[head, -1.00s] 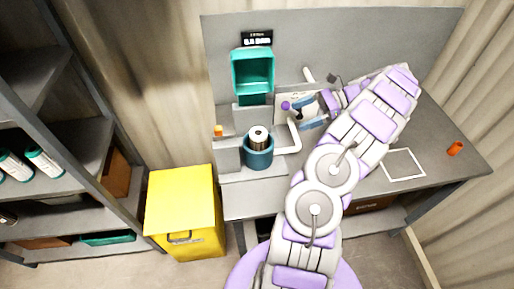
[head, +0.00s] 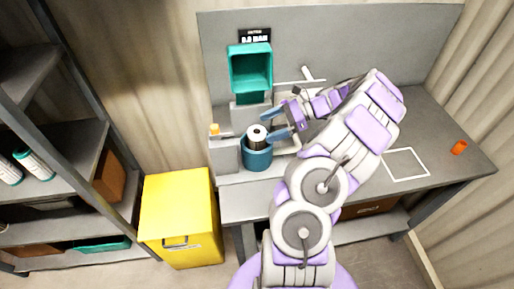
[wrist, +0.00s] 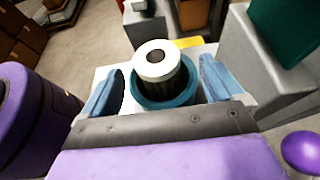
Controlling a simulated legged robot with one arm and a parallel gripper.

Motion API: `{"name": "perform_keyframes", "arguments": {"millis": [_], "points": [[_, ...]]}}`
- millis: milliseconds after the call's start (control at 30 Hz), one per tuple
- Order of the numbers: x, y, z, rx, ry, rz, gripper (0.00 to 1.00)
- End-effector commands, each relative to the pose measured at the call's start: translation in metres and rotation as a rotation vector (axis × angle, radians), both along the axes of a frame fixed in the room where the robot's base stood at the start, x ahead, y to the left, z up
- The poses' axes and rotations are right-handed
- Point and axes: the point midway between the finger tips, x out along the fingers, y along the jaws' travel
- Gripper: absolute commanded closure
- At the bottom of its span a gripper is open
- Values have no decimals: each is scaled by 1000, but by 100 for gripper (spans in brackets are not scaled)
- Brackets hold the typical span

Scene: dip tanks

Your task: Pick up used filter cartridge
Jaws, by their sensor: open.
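The used filter cartridge (head: 257,136) has a white ring top with a dark hole and a darker body. It stands upright in a round teal-blue tank (head: 257,158) on the bench, its top above the rim. In the wrist view the cartridge (wrist: 155,64) shows between and beyond the two blue fingers, with the tank rim (wrist: 188,92) around it. My gripper (head: 273,127) is open and empty, just right of the cartridge in the head view. I cannot tell whether a finger touches it. The cartridge's lower part is hidden inside the tank.
A teal open box (head: 250,70) is mounted behind the tank. A yellow bin (head: 178,215) stands left of the bench. A white square outline (head: 405,164) and an orange object (head: 459,147) are on the right of the bench. Shelves with white cartridges (head: 35,163) stand far left.

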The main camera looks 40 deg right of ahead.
Motion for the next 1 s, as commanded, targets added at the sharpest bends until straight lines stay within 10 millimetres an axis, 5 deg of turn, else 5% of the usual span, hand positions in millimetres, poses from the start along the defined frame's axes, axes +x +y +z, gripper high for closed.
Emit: {"name": "perform_keyframes", "arguments": {"millis": [533, 767, 1000], "points": [[21, 40, -23, -3, -1, 1, 6], [23, 43, -24, -3, -1, -2, 6], [23, 43, -24, -2, -1, -1, 26]]}}
